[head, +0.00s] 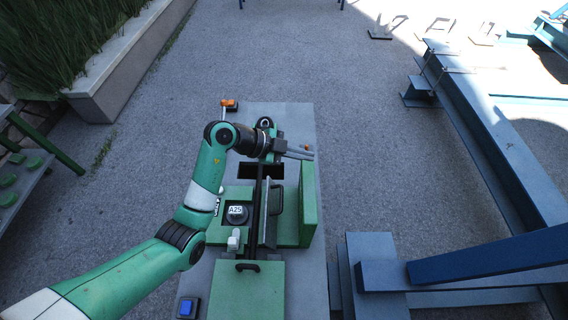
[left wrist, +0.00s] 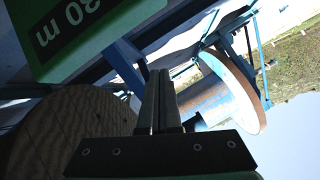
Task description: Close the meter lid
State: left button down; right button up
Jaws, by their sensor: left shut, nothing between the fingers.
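The green meter (head: 290,232) stands on a grey bench, with a dark slot along its middle. A grey panel with a dark handle (head: 269,213) stands steeply tilted beside the slot. A green upright panel (head: 307,204) stands at its right; I cannot tell for sure which of these is the lid. My left gripper (head: 301,153) is shut and empty, above the far end of the meter, its fingers pointing right. In the left wrist view the shut fingers (left wrist: 161,100) show in the middle. My right gripper is not in view.
An A25 dial (head: 236,213) and a green box with a handle (head: 246,285) are on the bench. A blue button (head: 188,307) is at the near left and an orange part (head: 229,104) at the far left. Blue steel beams (head: 470,120) stand at right.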

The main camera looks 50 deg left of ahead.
aim_at(281, 198)
pick_arm(q)
jog(key=s+a+f+n+g+y, duration=0.2)
jog(key=s+a+f+n+g, duration=0.3)
jog(key=s+f, duration=0.45)
jog(key=a+b+x, duration=0.1)
jog(key=b+x, duration=0.2)
jog(key=x, duration=0.7)
jog(key=shift+f+m+g, duration=0.3)
jog(key=shift+f+m, duration=0.1)
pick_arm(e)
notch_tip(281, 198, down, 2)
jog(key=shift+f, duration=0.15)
pick_arm(q)
jog(key=shift+r, duration=0.1)
jog(key=shift+s+a, duration=0.15)
jog(key=shift+s+a+t+p, duration=0.1)
jog(key=shift+t+p, duration=0.3)
jog(key=shift+p, duration=0.05)
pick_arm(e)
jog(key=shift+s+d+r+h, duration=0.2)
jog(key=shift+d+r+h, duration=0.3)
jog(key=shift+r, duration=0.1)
pick_arm(q)
jog(key=shift+h, duration=0.4)
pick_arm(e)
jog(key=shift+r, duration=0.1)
